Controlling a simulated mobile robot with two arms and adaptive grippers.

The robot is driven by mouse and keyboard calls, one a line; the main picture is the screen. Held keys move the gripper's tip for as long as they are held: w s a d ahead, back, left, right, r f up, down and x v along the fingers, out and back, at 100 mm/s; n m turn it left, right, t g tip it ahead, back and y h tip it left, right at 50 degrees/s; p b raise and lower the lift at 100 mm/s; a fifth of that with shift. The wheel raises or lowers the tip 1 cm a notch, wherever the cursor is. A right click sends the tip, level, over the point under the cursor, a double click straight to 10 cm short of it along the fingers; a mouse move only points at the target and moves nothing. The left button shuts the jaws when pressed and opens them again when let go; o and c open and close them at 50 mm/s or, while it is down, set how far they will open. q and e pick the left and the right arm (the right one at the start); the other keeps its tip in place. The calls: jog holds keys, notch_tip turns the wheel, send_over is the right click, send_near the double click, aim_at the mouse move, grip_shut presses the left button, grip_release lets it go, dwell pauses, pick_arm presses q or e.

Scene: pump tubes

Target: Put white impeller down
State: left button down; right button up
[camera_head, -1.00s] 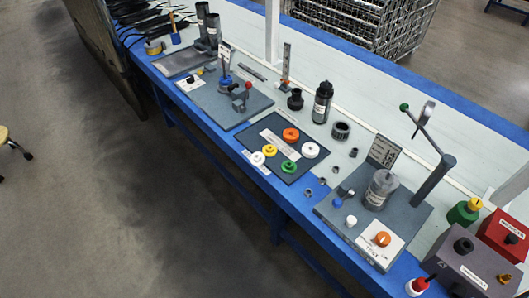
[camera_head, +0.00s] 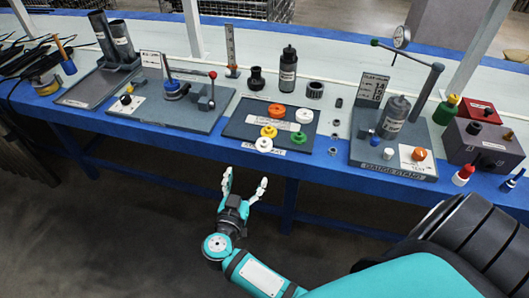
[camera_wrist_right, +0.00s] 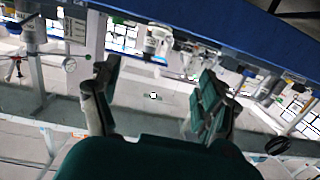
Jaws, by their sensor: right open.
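Two white round parts lie on the dark parts board: a disc (camera_head: 304,115) at its right back and a smaller toothed-looking one (camera_head: 264,145) at its front. I cannot tell which is the white impeller. My right gripper (camera_head: 246,178) is open, with nothing between its fingers, in front of and below the table's front edge, apart from the board. In the right wrist view, its two spread fingers (camera_wrist_right: 158,75) have only background between them. My left gripper is not in view.
The parts board (camera_head: 238,126) also holds orange, yellow and green parts. A grey fixture with a lever (camera_head: 205,118) stands to its left, and a gauge stand (camera_head: 368,158) to its right. The floor before the table is clear.

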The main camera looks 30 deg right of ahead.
jog(key=b, duration=0.2)
send_near(264, 140)
jog(key=shift+g, duration=0.5)
jog(key=b+x, duration=0.1)
jog(key=x, duration=0.2)
jog(key=b+x, duration=0.1)
jog(key=x, duration=0.2)
jog(key=shift+w+d+r, duration=0.15)
jog(key=shift+w+d, duration=0.15)
jog(key=shift+w, duration=0.05)
jog(key=shift+w+d, duration=0.2)
jog(key=shift+d, duration=0.05)
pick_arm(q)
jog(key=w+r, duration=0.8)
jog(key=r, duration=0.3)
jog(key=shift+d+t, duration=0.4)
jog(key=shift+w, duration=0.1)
pick_arm(e)
jog(key=c, duration=1.3)
jog(key=shift+r, duration=0.15)
